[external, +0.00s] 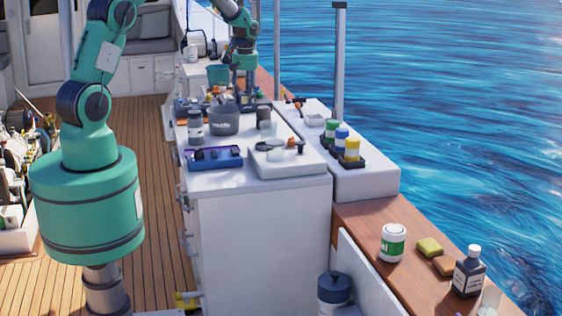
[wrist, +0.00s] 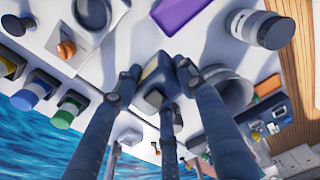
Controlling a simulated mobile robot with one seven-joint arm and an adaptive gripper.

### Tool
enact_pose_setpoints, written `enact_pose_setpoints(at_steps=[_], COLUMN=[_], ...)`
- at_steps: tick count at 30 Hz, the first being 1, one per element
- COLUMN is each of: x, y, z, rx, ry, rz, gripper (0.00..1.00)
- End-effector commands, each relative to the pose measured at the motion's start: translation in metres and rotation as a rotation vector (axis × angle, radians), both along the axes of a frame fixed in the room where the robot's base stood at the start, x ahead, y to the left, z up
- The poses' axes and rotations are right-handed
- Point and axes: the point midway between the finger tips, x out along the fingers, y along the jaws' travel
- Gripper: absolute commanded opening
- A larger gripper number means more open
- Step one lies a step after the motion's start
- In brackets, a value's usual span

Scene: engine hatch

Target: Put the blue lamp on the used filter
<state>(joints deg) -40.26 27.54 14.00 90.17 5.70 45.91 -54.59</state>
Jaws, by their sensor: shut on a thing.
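My gripper (wrist: 157,72) is shut on a dark blue, box-like thing with a tan face (wrist: 152,78), which looks like the blue lamp. In the external view my gripper (external: 247,98) points down over the white counter, behind the grey bucket, and its fingertips are partly hidden. A dark cylinder (external: 264,114) shows just right of the bucket; I cannot tell whether it is the used filter or the held thing. No other thing can be clearly made out as the used filter.
The grey bucket (external: 224,120) and a dark jar (external: 196,128) stand left on the counter. A blue-purple tray (external: 215,160) and a white tray (external: 285,162) are in front. Coloured bottles (external: 341,140) stand in a rack at right. The counter's near edge is clear.

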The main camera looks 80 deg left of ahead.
Motion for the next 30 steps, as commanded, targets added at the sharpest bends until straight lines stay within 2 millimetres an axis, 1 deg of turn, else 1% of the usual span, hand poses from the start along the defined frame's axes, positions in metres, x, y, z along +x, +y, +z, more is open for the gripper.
enact_pose_setpoints(at_steps=[1, 6, 12, 15, 18, 21, 25, 30], x=[0.002, 0.007, 0.01, 0.01, 0.011, 0.011, 0.01, 0.01], y=[0.011, 0.043, 0.079, 0.093, 0.104, 0.111, 0.115, 0.116], z=[0.0, -0.002, -0.005, -0.006, -0.008, -0.008, -0.009, -0.009], rx=[-0.006, -0.025, -0.047, -0.056, -0.064, -0.068, -0.071, -0.071], ry=[-0.001, 0.0, 0.001, 0.001, 0.002, 0.002, 0.003, 0.002], rz=[-0.001, -0.016, -0.033, -0.04, -0.046, -0.051, -0.053, -0.054], gripper=[0.0, 0.0, 0.0, 0.0, 0.0, 0.0, 0.0, 0.0])
